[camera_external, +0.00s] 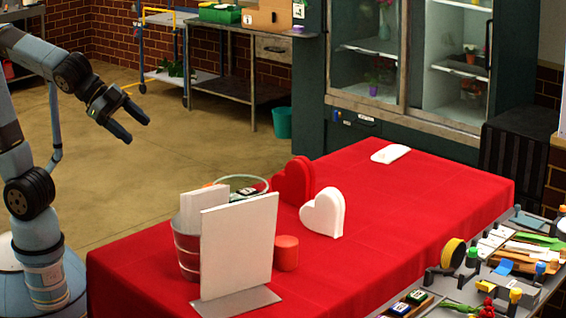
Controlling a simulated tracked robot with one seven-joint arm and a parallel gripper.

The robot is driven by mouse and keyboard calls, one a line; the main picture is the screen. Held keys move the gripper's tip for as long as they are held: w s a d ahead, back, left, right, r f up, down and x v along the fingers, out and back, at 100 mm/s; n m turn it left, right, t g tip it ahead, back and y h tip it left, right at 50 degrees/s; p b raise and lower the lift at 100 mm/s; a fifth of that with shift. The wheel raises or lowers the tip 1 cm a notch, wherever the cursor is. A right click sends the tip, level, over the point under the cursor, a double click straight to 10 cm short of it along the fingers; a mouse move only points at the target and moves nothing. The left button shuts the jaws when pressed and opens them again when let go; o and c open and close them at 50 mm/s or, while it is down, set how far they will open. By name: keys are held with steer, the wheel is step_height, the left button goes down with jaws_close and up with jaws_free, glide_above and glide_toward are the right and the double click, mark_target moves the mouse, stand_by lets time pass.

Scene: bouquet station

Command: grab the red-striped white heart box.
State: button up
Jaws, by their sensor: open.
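A white heart box (324,213) stands upright on the red-covered table, near the middle. Its front looks plain white; I cannot make out red stripes on it at this size. A red heart box (294,181) stands upright just behind it and to its left, partly hidden by it. My gripper (134,123) is at the upper left, in the air off the table's left side, well apart from both hearts. Its two dark fingers are spread and empty.
A white panel on a grey base (238,247) stands in front of a metal bucket (186,252). A red cylinder (286,253) stands beside it. A folded white cloth (390,154) lies farther back. The table (430,195) is clear right of the hearts. A cluttered tool bench (480,285) is at right.

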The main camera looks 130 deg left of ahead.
steer(key=w+a+f+t, duration=0.1)
steer(key=w+a+t, duration=0.1)
steer(key=w+a, duration=0.75)
steer(key=w+a+f+t, duration=0.1)
steer(key=w+a+t, duration=0.1)
steer(key=w+a, duration=0.8)
steer(key=s+a+f+t+h, duration=0.1)
steer(key=s+a+t, duration=0.15)
steer(key=a, duration=0.45)
steer(key=s+a+f+m+t+h, duration=0.1)
steer(key=s+a+h, duration=0.15)
steer(key=a, duration=0.45)
steer(key=s+a+f+t+h, duration=0.1)
steer(key=s+a+f, duration=0.15)
steer(key=a, duration=0.45)
glide_toward(325, 190)
steer(key=shift+t, duration=0.25)
steer(key=w, duration=1)
steer(key=shift+a+f, duration=0.25)
steer(key=shift+f, duration=0.1)
steer(key=shift+c, duration=0.3)
jaws_close()
